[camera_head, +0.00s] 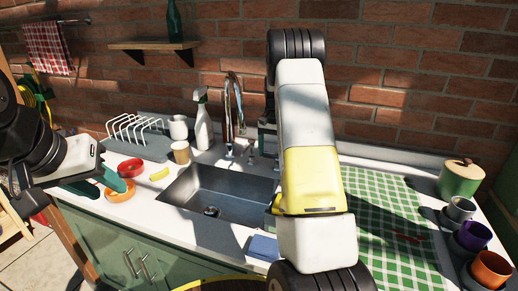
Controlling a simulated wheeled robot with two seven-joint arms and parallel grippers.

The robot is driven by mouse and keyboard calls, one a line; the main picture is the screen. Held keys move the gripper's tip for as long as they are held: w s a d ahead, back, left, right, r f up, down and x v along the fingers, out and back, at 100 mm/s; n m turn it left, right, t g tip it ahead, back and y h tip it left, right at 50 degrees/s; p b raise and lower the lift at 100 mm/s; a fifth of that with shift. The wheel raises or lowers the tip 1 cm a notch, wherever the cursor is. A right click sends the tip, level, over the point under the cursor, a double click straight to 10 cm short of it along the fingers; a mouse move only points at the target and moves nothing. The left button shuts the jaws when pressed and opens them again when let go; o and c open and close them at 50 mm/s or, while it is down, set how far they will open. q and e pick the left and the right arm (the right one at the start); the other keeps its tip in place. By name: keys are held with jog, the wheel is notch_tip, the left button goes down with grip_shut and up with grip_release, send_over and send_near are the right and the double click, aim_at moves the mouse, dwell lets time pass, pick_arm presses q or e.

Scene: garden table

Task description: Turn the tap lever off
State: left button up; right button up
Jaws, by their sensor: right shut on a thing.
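The chrome tap (228,112) stands behind the sink (232,190), its tall curved spout upright. Small chrome fittings (251,150) stand at its right, but which part is the tap lever is hard to make out. My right arm crosses the middle of the view and hides much of this area. My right gripper (267,140) shows only in part behind the arm, just right of the tap. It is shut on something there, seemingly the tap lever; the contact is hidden. My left gripper (101,185) is open and empty at the left, over the counter's edge by the bowls.
A blue sponge (263,247) lies in front. A green checked cloth (385,215), pot (460,178) and mugs (474,236) are right.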

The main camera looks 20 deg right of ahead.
jog(key=shift+w+r, duration=0.1)
dwell(0.3)
jog(key=o, duration=1.4)
jog(key=shift+c, duration=0.2)
notch_tip(320, 180, up, 6)
jog(key=shift+r, duration=0.9)
